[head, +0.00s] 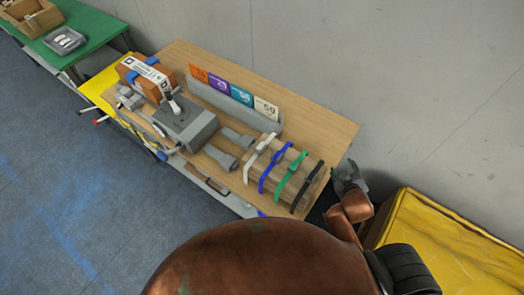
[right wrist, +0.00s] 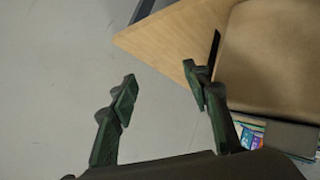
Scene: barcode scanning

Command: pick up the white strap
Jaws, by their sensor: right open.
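The white strap (head: 258,154) is the leftmost of several straps hanging over a wooden stand (head: 288,160) on the table, in the head view. A blue strap (head: 268,176), a green strap (head: 290,178) and a black strap (head: 308,186) hang to its right. My right gripper (head: 350,174) is just beyond the table's right end, apart from the straps and nearest the black one. In the right wrist view its two fingers (right wrist: 162,90) are spread with nothing between them. The white strap cannot be made out there. My left gripper is not in view.
The wooden table (head: 325,122) carries a grey device (head: 185,122), a brown box (head: 150,78) and a rack of coloured cards (head: 235,95). A yellow container (head: 440,245) stands at right. A green table (head: 95,35) is at upper left. Open floor lies left.

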